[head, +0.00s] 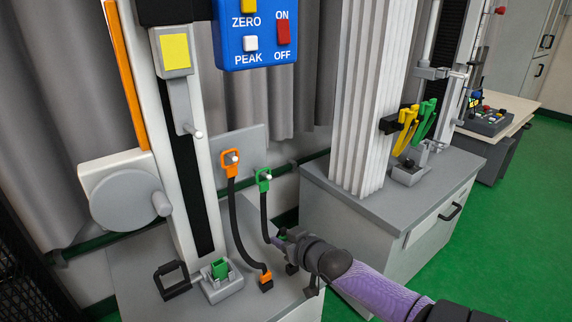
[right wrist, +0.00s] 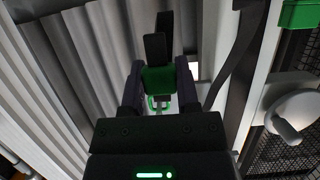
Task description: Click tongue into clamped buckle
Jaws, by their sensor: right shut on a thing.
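The green buckle (head: 220,268) sits in a grey clamp (head: 222,287) on the grey base at the foot of the left tower. A black strap (head: 264,215) hangs from a green loop (head: 264,180) on a peg. My right gripper (head: 285,241) is shut on the green tongue at the strap's lower end, right of the buckle and apart from it. In the right wrist view the green tongue (right wrist: 158,79) lies between the fingers, with black strap (right wrist: 155,47) beyond. A green block (right wrist: 298,14) shows at the top right corner there. My left gripper is out of view.
An orange loop (head: 230,157) holds a second black strap, whose orange end (head: 266,280) hangs between buckle and gripper. A black handle (head: 172,280) stands left of the clamp. A handwheel (head: 130,199) juts from the tower. A second bench (head: 395,200) stands right.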

